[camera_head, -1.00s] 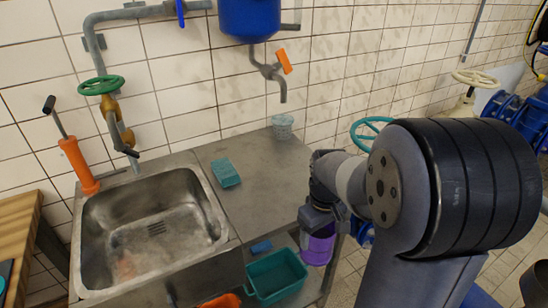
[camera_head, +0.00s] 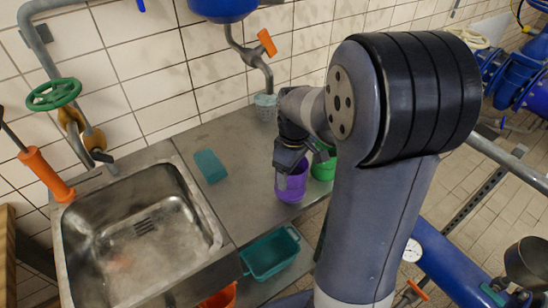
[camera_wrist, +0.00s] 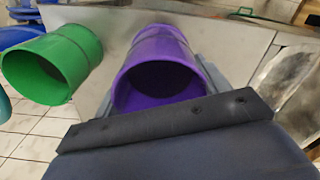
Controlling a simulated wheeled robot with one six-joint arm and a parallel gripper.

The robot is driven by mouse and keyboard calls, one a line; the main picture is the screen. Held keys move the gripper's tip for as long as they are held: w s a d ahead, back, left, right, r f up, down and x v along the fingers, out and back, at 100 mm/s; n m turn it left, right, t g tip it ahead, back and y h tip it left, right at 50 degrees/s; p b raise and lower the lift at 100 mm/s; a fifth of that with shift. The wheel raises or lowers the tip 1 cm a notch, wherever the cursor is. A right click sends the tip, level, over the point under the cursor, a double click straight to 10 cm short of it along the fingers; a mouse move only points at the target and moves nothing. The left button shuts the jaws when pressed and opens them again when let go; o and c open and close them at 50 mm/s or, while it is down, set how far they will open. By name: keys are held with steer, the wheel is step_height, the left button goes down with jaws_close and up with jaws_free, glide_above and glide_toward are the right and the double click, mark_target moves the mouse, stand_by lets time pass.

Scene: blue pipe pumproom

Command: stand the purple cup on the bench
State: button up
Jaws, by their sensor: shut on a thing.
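The purple cup (camera_head: 291,187) is in my gripper (camera_head: 288,168), upright in the head view. In that view it overlaps the right part of the steel bench top (camera_head: 236,172); whether its base touches the steel I cannot tell. In the wrist view the purple cup (camera_wrist: 162,62) fills the middle, its open mouth facing the camera, between the jaws. The jaws are shut on it; the dark gripper body (camera_wrist: 170,120) hides its lower rim.
A green cup (camera_head: 323,169) is just right of the purple one, partly behind my arm. A teal sponge (camera_head: 210,166) and a pale cup (camera_head: 265,107) are on the bench. The sink (camera_head: 140,235) is left. A teal bin (camera_head: 268,256) is below the front edge.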

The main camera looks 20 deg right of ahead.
steer(key=w, duration=0.2)
steer(key=w+a+p, duration=0.1)
steer(key=w, duration=0.1)
steer(key=w+a, duration=0.1)
steer(key=w, duration=0.2)
steer(key=shift+w+a, duration=0.1)
steer(key=shift+a, duration=0.1)
steer(key=shift+w+f+p, duration=0.1)
steer(key=shift+f+p, duration=0.4)
steer(key=shift+f, duration=1.3)
steer(key=shift+f, duration=0.2)
steer(key=o, duration=1)
steer(key=shift+r, duration=0.1)
step_height(320, 180, up, 12)
steer(key=shift+r, duration=0.15)
